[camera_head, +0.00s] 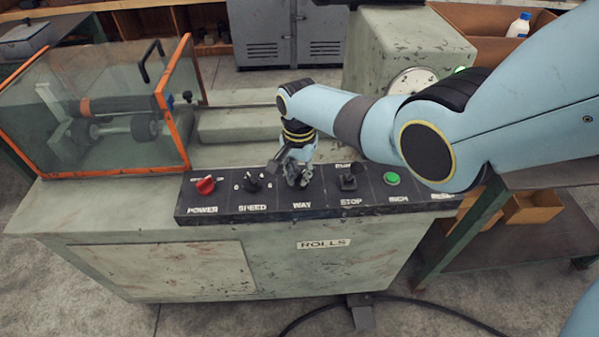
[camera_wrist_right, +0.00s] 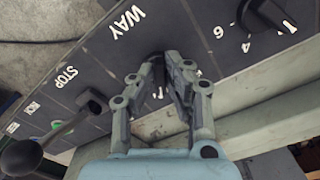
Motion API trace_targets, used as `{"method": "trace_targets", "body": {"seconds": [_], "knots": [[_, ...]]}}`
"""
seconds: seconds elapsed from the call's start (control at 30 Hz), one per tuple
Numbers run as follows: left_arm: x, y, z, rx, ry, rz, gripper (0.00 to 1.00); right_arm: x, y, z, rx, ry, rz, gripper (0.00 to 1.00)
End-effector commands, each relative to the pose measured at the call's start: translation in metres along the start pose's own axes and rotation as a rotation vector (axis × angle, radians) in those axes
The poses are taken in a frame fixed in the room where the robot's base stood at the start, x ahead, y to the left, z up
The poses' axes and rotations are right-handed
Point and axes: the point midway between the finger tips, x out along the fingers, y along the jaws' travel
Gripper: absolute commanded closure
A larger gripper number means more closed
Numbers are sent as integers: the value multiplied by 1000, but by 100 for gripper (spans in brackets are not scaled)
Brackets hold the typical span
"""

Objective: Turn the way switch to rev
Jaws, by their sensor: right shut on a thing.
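The way switch (camera_wrist_right: 158,66) is a dark knob on the black control panel (camera_head: 222,211), above the label WAY. My right gripper (camera_wrist_right: 164,68) is shut on it, with one finger on each side, in the right wrist view. In the head view my right gripper (camera_head: 298,178) reaches down onto the panel and hides the switch. The switch's direction marks are mostly covered by the fingers, so I cannot tell which way it points. My left gripper is not in view.
A red power knob (camera_head: 206,185) and a black speed knob (camera_head: 253,183) lie left of the way switch. A stop lever (camera_head: 348,180) and a green button (camera_head: 392,178) lie right. An orange-framed guard (camera_head: 180,125) stands at left behind the panel.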

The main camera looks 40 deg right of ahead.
Motion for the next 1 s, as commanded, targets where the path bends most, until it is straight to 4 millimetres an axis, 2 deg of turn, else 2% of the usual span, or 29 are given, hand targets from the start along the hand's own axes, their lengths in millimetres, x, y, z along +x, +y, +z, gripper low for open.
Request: {"method": "trace_targets", "body": {"seconds": [0.67, 0.7, 0.83, 1.0], "knots": [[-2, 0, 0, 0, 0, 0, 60, 0, -1, -1, 60, 2, -1, 100], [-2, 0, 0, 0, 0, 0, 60, 0, -1, -1, 60, 2, -1, 84], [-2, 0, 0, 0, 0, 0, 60, 0, -1, -1, 60, 1, 0, 67], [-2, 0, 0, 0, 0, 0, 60, 0, 0, 0, 59, 1, 0, 65]]}}
